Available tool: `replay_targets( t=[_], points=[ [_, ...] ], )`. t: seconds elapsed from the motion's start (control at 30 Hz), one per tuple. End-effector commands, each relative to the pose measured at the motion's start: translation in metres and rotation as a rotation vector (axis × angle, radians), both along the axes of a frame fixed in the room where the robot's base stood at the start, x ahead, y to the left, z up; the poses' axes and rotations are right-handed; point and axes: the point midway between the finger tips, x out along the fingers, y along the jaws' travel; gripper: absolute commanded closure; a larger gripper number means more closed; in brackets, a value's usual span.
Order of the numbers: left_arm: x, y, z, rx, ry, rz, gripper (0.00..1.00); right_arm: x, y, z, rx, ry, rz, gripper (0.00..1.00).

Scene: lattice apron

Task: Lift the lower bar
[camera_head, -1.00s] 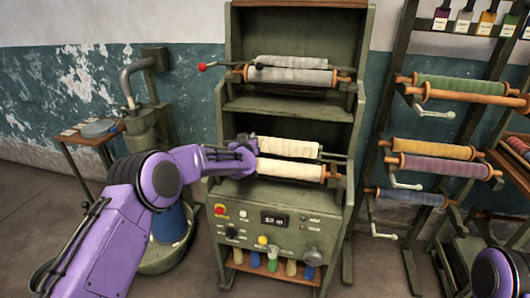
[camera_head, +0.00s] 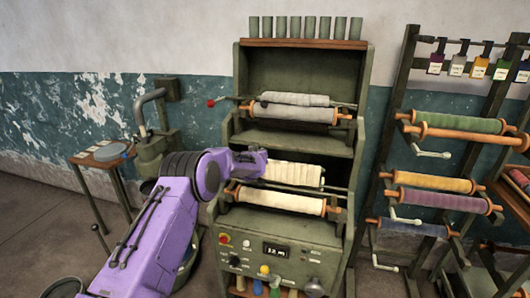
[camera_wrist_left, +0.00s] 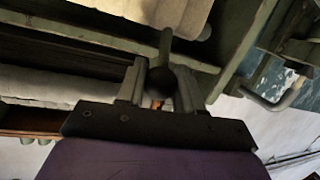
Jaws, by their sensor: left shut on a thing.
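The lower bar (camera_head: 337,189) is a thin dark rod across the machine's lower opening, by the two cream rolls. Its left end is hidden behind my left gripper (camera_head: 252,163). In the left wrist view, the gripper's fingers (camera_wrist_left: 163,88) are shut around a dark round knob (camera_wrist_left: 161,75) on a green rod (camera_wrist_left: 166,45). The knob seems to be the bar's end. A similar upper bar (camera_head: 232,98) with a red knob (camera_head: 210,102) runs by the grey rolls above. My right gripper is out of view.
The green machine frame (camera_head: 358,120) stands close around the rolls. A control panel (camera_head: 300,254) with buttons is below. A rack of coloured rolls (camera_head: 455,124) stands at right. A small table (camera_head: 103,156) and a pipe stand (camera_head: 152,125) are at left.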

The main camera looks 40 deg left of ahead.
Motion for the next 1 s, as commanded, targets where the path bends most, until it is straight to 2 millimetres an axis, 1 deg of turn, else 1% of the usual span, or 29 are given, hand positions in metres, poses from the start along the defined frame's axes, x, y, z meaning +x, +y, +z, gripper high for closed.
replay_targets(
  t=[0.03, 0.33, 0.37, 0.4, 0.77, 0.87, 1.0],
  points=[
    [0.001, 0.002, 0.006, 0.003, -0.007, 0.003, 1.00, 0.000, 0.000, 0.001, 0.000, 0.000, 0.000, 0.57],
    [0.002, 0.001, 0.007, 0.003, -0.010, 0.002, 1.00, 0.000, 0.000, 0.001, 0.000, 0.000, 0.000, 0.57],
    [0.002, 0.001, 0.007, 0.004, -0.010, 0.002, 0.55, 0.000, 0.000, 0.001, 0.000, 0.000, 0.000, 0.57],
    [0.002, 0.001, 0.007, 0.003, -0.010, 0.002, 0.42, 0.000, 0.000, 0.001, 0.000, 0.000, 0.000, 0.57],
    [0.000, -0.002, 0.003, 0.001, -0.003, -0.001, 0.42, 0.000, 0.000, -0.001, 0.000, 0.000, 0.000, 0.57],
    [-0.008, -0.008, 0.005, 0.001, -0.003, -0.001, 0.42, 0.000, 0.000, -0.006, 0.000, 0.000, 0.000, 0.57],
    [-0.027, -0.022, 0.010, 0.000, -0.005, -0.003, 0.42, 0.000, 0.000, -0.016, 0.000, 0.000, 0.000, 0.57]
  ],
)
